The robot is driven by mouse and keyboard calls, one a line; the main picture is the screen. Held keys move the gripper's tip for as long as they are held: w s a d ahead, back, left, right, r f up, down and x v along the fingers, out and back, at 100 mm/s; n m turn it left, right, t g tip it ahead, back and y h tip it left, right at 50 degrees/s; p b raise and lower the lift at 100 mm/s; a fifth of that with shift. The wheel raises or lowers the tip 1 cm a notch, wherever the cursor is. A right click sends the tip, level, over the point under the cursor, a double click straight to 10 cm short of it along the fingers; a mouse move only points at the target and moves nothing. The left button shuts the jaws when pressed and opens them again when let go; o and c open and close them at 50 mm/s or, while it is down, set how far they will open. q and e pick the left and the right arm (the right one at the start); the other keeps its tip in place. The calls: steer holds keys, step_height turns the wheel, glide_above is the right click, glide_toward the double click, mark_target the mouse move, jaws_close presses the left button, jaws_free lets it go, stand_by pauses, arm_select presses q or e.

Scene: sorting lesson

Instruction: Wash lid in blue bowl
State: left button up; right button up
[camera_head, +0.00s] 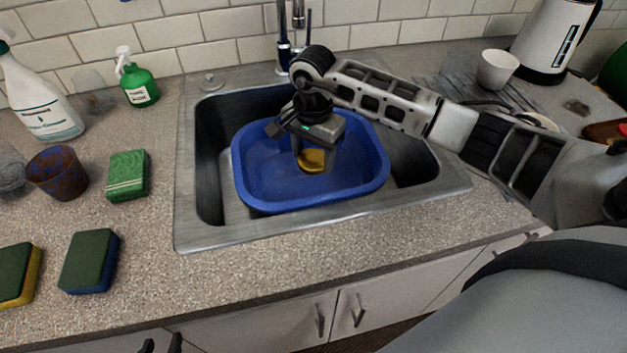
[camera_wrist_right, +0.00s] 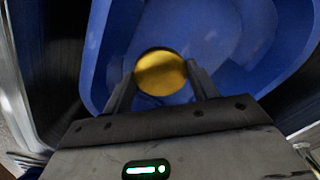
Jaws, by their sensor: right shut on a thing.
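The blue bowl (camera_head: 210,170) is a rectangular basin with rounded corners, sitting in the metal sink. It also shows in the right wrist view (camera_wrist_right: 98,62). The round golden-yellow lid (camera_head: 314,161) is inside the bowl's outline, below my right gripper (camera_head: 311,158). In the right wrist view the lid (camera_wrist_right: 160,75) sits between the two fingers of my right gripper (camera_wrist_right: 162,78), which is shut on it. I cannot tell whether the lid touches the bowl's bottom or any water. My left gripper is not in view.
The faucet (camera_head: 283,45) stands behind the sink (camera_head: 212,228). On the left counter are a spray bottle (camera_head: 38,95), a green soap bottle (camera_head: 138,82), a brown cup (camera_head: 57,172) and several sponges (camera_head: 88,262). A white cup (camera_head: 497,69) and kettle (camera_head: 545,40) stand at the back right.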

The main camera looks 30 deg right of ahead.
mark_target(313, 159)
steer(key=shift+r, duration=1.9)
steer(key=shift+r, duration=0.1)
stand_by(0.7)
steer(key=shift+r, duration=1.9)
